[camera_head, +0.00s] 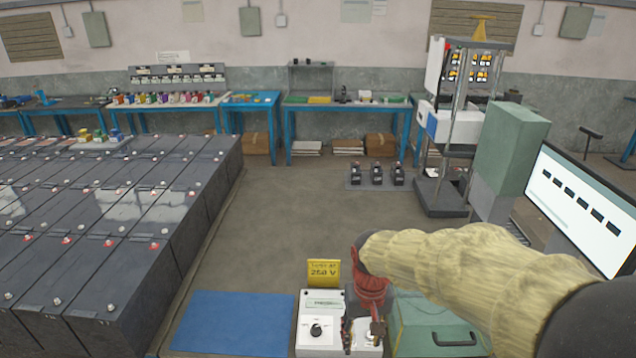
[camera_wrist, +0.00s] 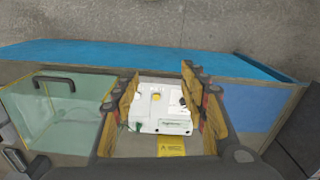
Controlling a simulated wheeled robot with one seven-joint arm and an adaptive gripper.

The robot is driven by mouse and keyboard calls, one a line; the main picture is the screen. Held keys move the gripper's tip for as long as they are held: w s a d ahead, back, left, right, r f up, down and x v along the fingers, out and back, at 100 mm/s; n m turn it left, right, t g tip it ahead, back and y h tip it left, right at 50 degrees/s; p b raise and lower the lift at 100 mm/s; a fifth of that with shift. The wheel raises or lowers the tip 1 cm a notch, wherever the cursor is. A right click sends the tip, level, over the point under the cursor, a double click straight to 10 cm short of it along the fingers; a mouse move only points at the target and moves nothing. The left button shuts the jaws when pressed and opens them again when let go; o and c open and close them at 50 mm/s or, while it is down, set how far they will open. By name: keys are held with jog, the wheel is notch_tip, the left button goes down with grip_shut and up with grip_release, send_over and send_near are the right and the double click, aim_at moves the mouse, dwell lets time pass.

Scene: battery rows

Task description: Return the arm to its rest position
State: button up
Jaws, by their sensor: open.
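My arm, in a pale yellow quilted sleeve (camera_head: 455,270), reaches in from the right edge of the head view. My gripper (camera_head: 362,334) points down at its end, below a red wrapped part, over the right side of a white instrument (camera_head: 318,325) with a black dial. In the wrist view the two fingers of my gripper (camera_wrist: 160,82) stand apart with nothing between them. The white instrument (camera_wrist: 160,118) shows beyond the gap. Whether the fingertips touch it cannot be told.
A yellow 250 V sign (camera_head: 324,272) stands behind the instrument. A blue mat (camera_head: 232,322) lies left and a green case (camera_head: 432,325) right, partly under my arm. A monitor (camera_head: 580,208) and green cabinet (camera_head: 512,148) stand right.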

jog(key=s+d+r+t, duration=0.2)
jog(key=s+d+r, duration=0.1)
jog(key=s+r, duration=0.1)
jog(key=s+d+r+t+b, duration=0.1)
jog(key=s+d+r, duration=0.2)
jog(key=s, duration=0.4)
jog(key=s+d+r+m+t+b, duration=0.1)
jog(key=s+d+r+t, duration=0.1)
jog(key=s+r, duration=0.3)
jog(key=shift+s+d+t, duration=0.3)
jog(key=shift+s+d, duration=0.1)
jog(key=shift+d, duration=0.05)
jog(key=shift+r, duration=0.1)
jog(key=shift+c, duration=0.7)
